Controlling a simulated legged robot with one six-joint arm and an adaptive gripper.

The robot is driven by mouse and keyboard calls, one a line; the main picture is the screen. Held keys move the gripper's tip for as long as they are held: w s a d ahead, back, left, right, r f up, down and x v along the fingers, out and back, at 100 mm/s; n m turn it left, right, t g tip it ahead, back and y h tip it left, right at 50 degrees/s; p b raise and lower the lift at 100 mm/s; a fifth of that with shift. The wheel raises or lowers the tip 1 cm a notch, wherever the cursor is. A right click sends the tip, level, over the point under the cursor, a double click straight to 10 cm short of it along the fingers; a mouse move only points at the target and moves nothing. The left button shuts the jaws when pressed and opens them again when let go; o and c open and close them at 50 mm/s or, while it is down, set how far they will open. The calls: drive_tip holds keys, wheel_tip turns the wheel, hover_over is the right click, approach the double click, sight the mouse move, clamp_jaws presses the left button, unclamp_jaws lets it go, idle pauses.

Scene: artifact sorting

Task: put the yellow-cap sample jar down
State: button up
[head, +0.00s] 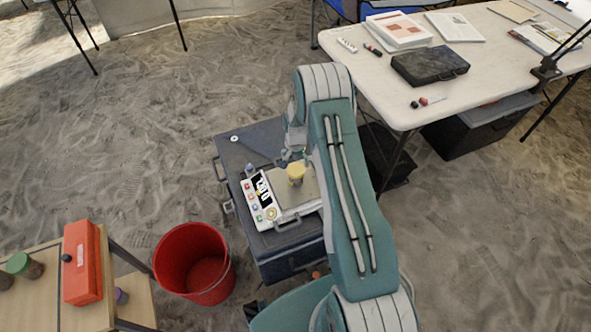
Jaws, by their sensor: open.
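The yellow-cap sample jar (296,174) is on the metal plate of a white scale (290,218) with a lit display and coloured buttons. The jar looks upright, and its yellow cap faces up towards me. My gripper (291,158) is open, just behind the jar and close to its cap. My teal arm partly hides the gripper, so I cannot tell whether a finger touches the jar.
The scale rests on a dark case (252,141). A red bucket (192,262) stands on the sand to the left. A wooden shelf with a red box (82,262) is at lower left. A white table (400,104) stands at upper right.

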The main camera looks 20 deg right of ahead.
wheel_tip(320, 180, up, 4)
drive_tip(key=shift+r, duration=0.15)
wheel_tip(320, 180, up, 15)
drive_tip(key=s+a+n+t, duration=0.1)
drive_tip(key=s+a+n, duration=0.1)
drive_tip(key=a, duration=0.1)
drive_tip(key=s+a+r+n+t, duration=0.1)
drive_tip(key=s+a+r+n, duration=0.1)
drive_tip(key=s+r, duration=0.5)
drive_tip(key=s+a+r+n+t, duration=0.1)
drive_tip(key=s+a+r, duration=0.25)
drive_tip(key=r, duration=0.75)
drive_tip(key=s+a+r+n+t, duration=0.1)
drive_tip(key=s+r+n, duration=0.1)
drive_tip(key=s, duration=0.7)
drive_tip(key=s+a+r+n+t, duration=0.1)
drive_tip(key=s+r, duration=0.3)
drive_tip(key=s, duration=0.6)
drive_tip(key=shift+s+a+n+t, duration=0.15)
drive_tip(key=shift+a+n+t, duration=0.15)
drive_tip(key=shift+a+n, duration=0.2)
idle(1.2)
